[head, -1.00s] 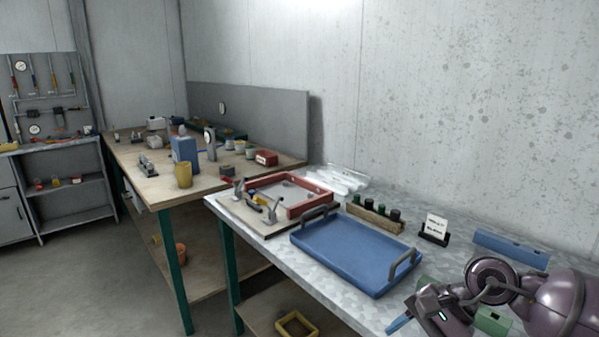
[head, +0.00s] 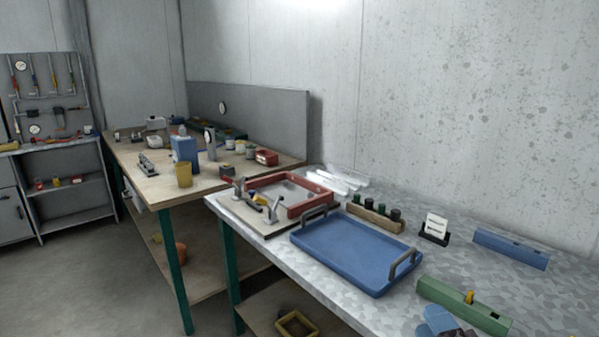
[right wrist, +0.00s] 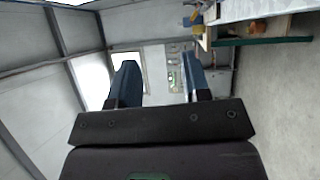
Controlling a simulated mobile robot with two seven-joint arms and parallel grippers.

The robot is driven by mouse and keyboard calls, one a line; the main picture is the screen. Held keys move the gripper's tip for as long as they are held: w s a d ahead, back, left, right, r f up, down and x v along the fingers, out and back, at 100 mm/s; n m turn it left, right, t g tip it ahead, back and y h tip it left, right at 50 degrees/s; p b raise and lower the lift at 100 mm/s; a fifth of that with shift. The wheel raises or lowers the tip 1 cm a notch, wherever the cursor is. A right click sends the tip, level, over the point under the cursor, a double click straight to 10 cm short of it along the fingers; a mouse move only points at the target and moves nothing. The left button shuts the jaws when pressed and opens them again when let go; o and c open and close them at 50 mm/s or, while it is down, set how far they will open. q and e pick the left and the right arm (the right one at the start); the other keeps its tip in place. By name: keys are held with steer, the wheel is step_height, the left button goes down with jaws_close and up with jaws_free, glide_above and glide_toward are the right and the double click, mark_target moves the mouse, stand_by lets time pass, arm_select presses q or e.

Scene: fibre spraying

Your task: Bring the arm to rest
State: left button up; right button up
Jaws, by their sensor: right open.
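My right gripper (right wrist: 158,64) shows in the right wrist view, with its two dark blue fingers apart and nothing between them. Beyond the fingers are a pale wall and a distant panel, and no object touches them. My left gripper is in neither view.
On the metal table are a blue tray (head: 352,256), a red frame (head: 310,207), a green block (head: 450,300), a blue block (head: 510,248), a card holder (head: 435,229) and a bottle rack (head: 372,217). Floor (head: 90,270) is free at left.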

steer(key=s+d+f+m+g+h, duration=0.35)
steer(key=s+f+m+g, duration=0.25)
steer(key=s+f+m, duration=0.2)
steer(key=s+d+f+m+g+h, duration=0.3)
steer(key=s+d+f+m+g, duration=0.1)
steer(key=s+f+m+g, duration=0.3)
steer(key=s+a+f+m+g+y, duration=0.1)
steer(key=s+f+m+g+y, duration=0.25)
steer(key=s, duration=0.55)
steer(key=w+f+t+h, duration=0.1)
steer(key=w+f+t, duration=0.6)
steer(key=f, duration=0.4)
steer(key=shift+t, duration=0.85)
steer(key=shift+w+a+f+m, duration=0.1)
steer(key=shift+w+m, duration=0.05)
steer(key=shift+m, duration=0.1)
